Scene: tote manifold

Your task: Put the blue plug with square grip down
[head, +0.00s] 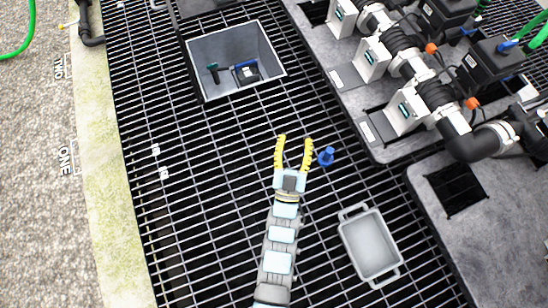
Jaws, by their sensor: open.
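The blue plug (326,156) stands on the dark metal grating (215,190), close to the right finger of my gripper. Its grip shape is too small to make out. My gripper (293,138) has two yellow fingers spread apart with nothing between them. The plug is outside the fingers, just to the right of them. Whether the right finger touches it, I cannot tell.
A grey tote (200,80) at the top holds a blue item and a dark green item. An empty light grey tray (369,245) sits at the lower right. Valves and pipes (410,60) fill the upper right. The left grating is mostly clear.

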